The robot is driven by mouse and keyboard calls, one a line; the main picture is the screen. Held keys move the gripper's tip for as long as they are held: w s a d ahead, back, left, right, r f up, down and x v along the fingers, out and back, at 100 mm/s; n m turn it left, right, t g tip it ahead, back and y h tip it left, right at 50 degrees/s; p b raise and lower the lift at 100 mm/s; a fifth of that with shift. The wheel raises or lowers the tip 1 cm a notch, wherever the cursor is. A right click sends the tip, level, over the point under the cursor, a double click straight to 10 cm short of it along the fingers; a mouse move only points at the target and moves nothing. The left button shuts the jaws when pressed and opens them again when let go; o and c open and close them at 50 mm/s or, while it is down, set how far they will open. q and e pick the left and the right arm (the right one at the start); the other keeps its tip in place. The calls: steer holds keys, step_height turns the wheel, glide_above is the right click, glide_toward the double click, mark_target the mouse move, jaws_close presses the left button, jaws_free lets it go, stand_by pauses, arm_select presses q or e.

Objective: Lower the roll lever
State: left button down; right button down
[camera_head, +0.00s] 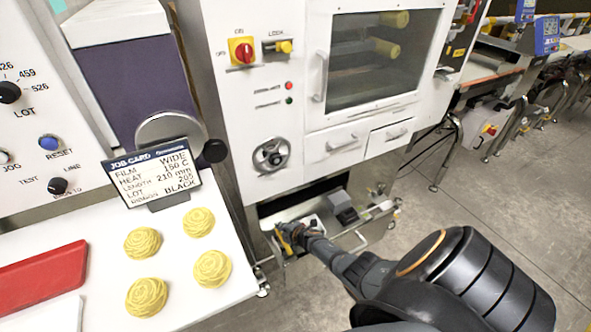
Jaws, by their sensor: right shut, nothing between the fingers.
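My right arm reaches in from the lower right, and my right gripper (287,235) is at the left end of the low open bay (318,203) under the white machine (258,110). The gripper is small and partly hidden by its own wrist; its fingers are shut and empty. A small yellow-orange part shows at the fingertips; I cannot tell whether it is a lever or whether they touch. No lever is clearly marked as the roll lever. Yellow rolls (384,48) show behind the machine's window. My left gripper is out of view.
The machine front carries a red rotary switch (241,51), a yellow lock knob (284,46) and a handwheel (271,155). A job card (152,175) stands on the white counter (190,290) with several yellow pieces and a red tray (42,277).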

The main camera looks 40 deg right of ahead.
steer(key=shift+f, duration=0.2)
stand_by(0.5)
step_height(320, 180, up, 14)
steer(key=d+p, duration=0.2)
steer(key=p, duration=1)
steer(key=shift+s+d+f, duration=0.15)
steer(key=shift+s+d, duration=0.1)
steer(key=shift+d, duration=0.1)
